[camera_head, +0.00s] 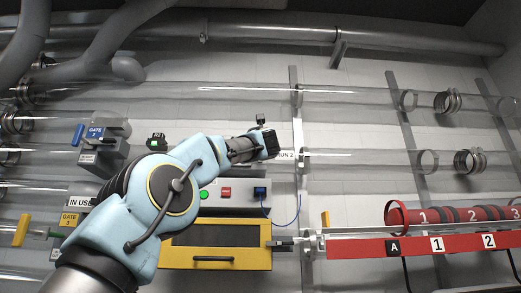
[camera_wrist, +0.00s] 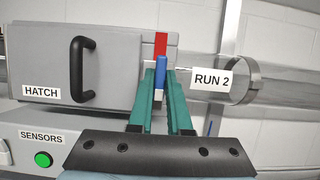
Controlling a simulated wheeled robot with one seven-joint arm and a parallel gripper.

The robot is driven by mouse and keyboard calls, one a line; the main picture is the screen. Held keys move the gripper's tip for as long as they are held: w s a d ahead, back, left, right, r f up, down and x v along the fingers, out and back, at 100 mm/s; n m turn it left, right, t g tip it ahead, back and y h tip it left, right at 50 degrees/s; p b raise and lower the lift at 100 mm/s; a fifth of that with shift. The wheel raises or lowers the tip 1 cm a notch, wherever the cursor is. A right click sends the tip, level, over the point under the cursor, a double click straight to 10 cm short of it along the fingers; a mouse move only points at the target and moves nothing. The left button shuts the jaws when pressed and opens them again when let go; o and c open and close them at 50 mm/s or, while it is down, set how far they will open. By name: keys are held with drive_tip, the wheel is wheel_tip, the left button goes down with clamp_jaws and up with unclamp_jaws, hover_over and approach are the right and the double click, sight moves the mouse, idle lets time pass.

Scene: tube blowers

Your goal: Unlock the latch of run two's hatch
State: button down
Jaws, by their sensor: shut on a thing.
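Run two's hatch (camera_wrist: 55,58) is a grey box front with a black handle (camera_wrist: 83,70) and a HATCH label, on the left of the wrist view. It looks closed. A blue latch tab (camera_wrist: 160,72) stands upright at its right edge, with a red strip (camera_wrist: 160,44) showing just above. My gripper (camera_wrist: 161,76) has its two green fingers shut on the blue tab, one on each side. In the head view my arm hides most of the hatch, and the fingers cannot be made out.
A RUN 2 label (camera_wrist: 210,82) hangs on the clear tube (camera_wrist: 270,78) right of the latch. A SENSORS panel (camera_wrist: 35,138) with a green button (camera_wrist: 43,159) lies below the hatch. In the head view, a red rack (camera_head: 400,247) with numbered red canisters stands at the right.

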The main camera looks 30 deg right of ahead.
idle(0.3)
drive_tip(key=c, duration=0.9)
unclamp_jaws()
drive_tip(key=shift+o, duration=0.2)
drive_tip(key=shift+f, duration=0.1)
drive_tip(key=b+v, duration=0.6)
drive_tip(key=v, duration=0.4)
drive_tip(key=shift+s+b, duration=0.3)
drive_tip(key=shift+s+a+f, duration=0.1)
drive_tip(key=shift+a, duration=0.05)
